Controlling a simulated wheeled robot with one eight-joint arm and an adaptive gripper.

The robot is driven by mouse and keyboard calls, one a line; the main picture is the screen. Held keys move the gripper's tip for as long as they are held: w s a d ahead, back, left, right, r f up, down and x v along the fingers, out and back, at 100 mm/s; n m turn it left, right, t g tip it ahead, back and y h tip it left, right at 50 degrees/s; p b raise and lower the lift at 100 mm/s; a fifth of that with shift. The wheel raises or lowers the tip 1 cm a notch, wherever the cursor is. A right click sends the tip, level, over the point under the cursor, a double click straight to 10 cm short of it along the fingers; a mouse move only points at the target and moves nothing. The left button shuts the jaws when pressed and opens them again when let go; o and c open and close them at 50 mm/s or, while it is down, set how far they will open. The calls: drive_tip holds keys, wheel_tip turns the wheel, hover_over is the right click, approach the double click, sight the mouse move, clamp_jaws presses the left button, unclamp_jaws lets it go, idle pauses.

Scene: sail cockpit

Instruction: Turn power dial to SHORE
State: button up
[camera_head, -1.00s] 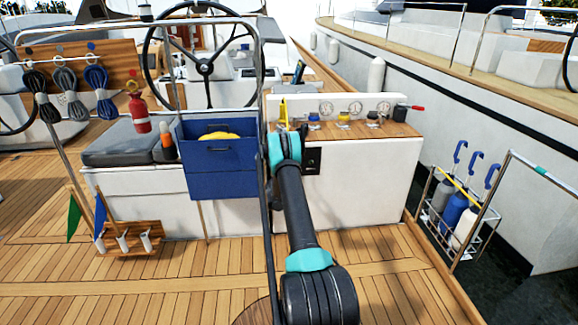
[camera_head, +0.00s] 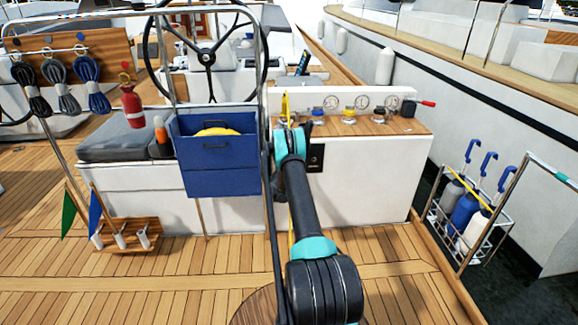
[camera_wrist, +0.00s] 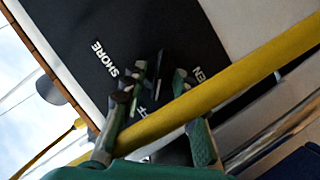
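The black power dial panel (camera_wrist: 85,30) fills the upper middle of the wrist view, tilted, with white SHORE lettering on its left and partly hidden lettering at the lower middle and right. In the head view the panel (camera_head: 315,158) shows on the white cabinet front, partly behind my arm. My gripper (camera_wrist: 155,95) has its two fingers apart at the panel, one on each side of a dark shape that looks like the dial knob (camera_wrist: 158,66). Contact with the knob is unclear. The dial's pointing direction cannot be told. The head view hides the fingertips behind my arm.
A yellow strap (camera_wrist: 225,82) crosses the wrist view in front of the panel and fingers. A blue open bin (camera_head: 215,180) hangs left of my arm. Gauges and small valves (camera_head: 348,114) stand on the cabinet top. A metal rail post (camera_head: 262,60) rises beside my arm.

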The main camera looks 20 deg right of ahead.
clamp_jaws()
drive_tip(key=shift+s+d+m+t+y, duration=0.1)
drive_tip(key=shift+d+m+t+y, duration=0.2)
drive_tip(key=shift+m+y, duration=1.4)
drive_tip(key=shift+s+d+m+t+y, duration=0.1)
drive_tip(key=shift+m+t+y, duration=0.6)
drive_tip(key=shift+m, duration=1.75)
drive_tip(key=shift+d+m+t+y, duration=0.1)
drive_tip(key=shift+d+m+y, duration=0.1)
drive_tip(key=shift+m+y, duration=1.6)
drive_tip(key=shift+m, duration=0.35)
drive_tip(key=shift+o, duration=0.8)
unclamp_jaws()
